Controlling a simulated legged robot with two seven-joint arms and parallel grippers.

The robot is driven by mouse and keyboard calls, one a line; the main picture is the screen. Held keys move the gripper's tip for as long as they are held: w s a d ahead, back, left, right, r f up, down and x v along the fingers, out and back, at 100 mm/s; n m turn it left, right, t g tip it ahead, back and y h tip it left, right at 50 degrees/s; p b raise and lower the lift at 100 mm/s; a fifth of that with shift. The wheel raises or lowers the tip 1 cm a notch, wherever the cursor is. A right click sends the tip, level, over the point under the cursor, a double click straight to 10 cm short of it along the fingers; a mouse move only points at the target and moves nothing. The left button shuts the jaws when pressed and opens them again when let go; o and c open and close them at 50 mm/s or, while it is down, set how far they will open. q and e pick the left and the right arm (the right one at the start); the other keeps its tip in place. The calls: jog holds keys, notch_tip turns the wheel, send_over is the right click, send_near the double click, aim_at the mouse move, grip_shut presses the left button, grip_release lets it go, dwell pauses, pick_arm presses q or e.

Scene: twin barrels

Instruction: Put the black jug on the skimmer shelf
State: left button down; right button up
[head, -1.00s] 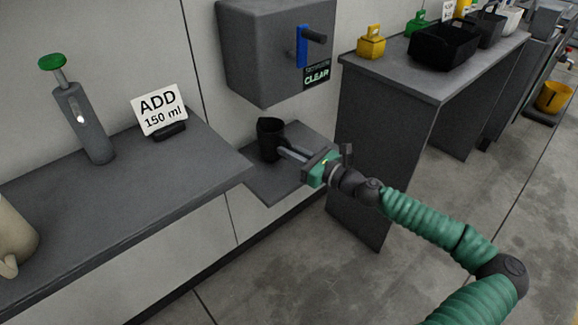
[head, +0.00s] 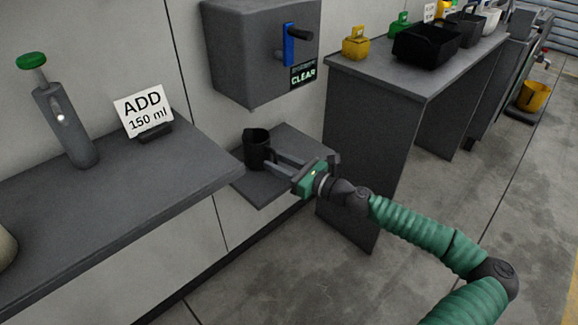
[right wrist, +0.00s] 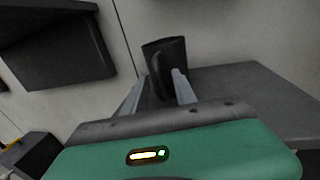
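The black jug (head: 257,147) stands upright on a small low grey shelf (head: 262,190) under a wall-mounted grey box (head: 250,60); I take this as the skimmer shelf. My right gripper (head: 270,161) is at the jug's right side, its two fingers spread apart. In the right wrist view, the jug (right wrist: 168,52) is beyond the fingers, and its handle lies between the open fingertips (right wrist: 157,82). I cannot tell whether either finger touches it. My left gripper is not in view.
The box has a blue lever (head: 289,45) and a "CLEAR" display (head: 303,75). A higher counter (head: 120,205) on the left holds a green-topped dispenser (head: 62,115) and an "ADD 150 ml" sign (head: 143,112). A bench (head: 370,150) with containers stands right.

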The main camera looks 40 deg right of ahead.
jog(key=p+v, duration=0.5)
jog(key=v, duration=0.6)
